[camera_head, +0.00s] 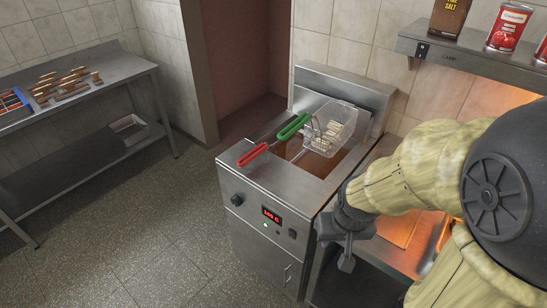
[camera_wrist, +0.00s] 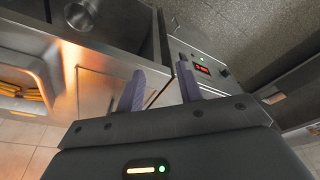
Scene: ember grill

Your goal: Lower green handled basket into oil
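In the head view the wire basket (camera_head: 343,117) with the green handle (camera_head: 294,126) sits raised at the back of the steel fryer (camera_head: 255,195), above the brown oil (camera_head: 322,164). Pale pieces like fries show in its mesh. A red handle (camera_head: 252,154) extends over the fryer's left front; its basket is mostly hidden. My gripper (camera_head: 336,250) is in front of the fryer's right side, lower than the green handle and apart from it. In the wrist view my gripper (camera_wrist: 160,78) has its two fingers spread with nothing between them.
The fryer front has a lit red display (camera_head: 271,214); it shows in the wrist view too (camera_wrist: 202,69). A glowing grill station adjoins at right, under a shelf (camera_head: 450,54) with cans (camera_head: 508,27). A steel table (camera_head: 110,68) stands at left. Floor before the fryer is clear.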

